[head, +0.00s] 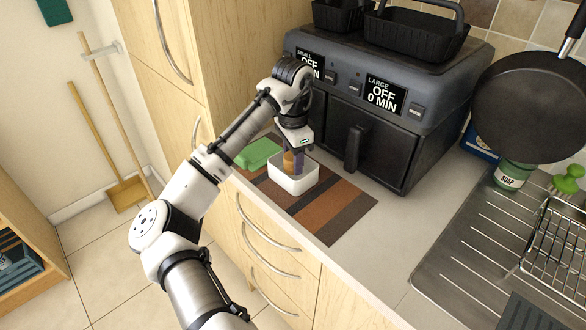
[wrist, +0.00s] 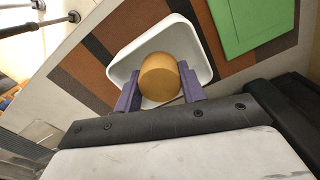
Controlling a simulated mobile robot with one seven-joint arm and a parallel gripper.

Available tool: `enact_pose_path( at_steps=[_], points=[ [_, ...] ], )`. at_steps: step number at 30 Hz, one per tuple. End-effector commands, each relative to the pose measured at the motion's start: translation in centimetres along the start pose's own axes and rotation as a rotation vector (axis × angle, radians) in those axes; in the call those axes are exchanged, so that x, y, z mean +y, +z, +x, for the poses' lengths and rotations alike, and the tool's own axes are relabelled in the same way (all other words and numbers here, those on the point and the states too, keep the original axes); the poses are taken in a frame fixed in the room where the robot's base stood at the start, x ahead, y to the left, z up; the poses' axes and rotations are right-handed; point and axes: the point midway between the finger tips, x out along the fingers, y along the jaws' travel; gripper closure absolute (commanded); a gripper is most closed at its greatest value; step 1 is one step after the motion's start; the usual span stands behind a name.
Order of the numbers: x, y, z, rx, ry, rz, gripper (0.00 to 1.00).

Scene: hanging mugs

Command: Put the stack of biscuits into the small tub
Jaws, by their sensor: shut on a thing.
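The stack of biscuits (wrist: 163,78) is tan and round, seen from its top in the wrist view. My gripper (wrist: 160,88) is shut on it, with a purple finger on either side. The small tub (wrist: 197,47) is white and lies around and below the stack in that view. In the head view the tub (head: 284,186) stands on a striped mat. There the biscuits (head: 288,161) show between my gripper's fingers (head: 293,163), at the tub's opening. Whether the stack touches the tub's floor cannot be told.
A green lid-like piece (head: 257,153) lies on the striped mat (head: 333,211) beside the tub. A dark air fryer (head: 345,140) stands close behind. A frying pan (head: 528,107) hangs at the right, above a soap jar (head: 512,175). The counter's front edge is near the tub.

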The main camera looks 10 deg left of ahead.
Motion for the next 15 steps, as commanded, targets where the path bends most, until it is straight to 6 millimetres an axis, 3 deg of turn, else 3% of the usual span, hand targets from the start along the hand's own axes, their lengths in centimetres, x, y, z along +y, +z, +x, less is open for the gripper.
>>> enact_pose_path(
  at_steps=[5,6,11,15],
  points=[
    [0.0,0.0,-0.03,0.0,0.0,0.0,0.83],
    [-0.01,0.0,-0.03,0.0,0.0,0.0,0.56],
    [-0.01,0.0,-0.03,0.0,0.0,0.0,0.35],
    [-0.01,0.0,-0.03,0.0,0.0,0.0,0.35]
  ],
)
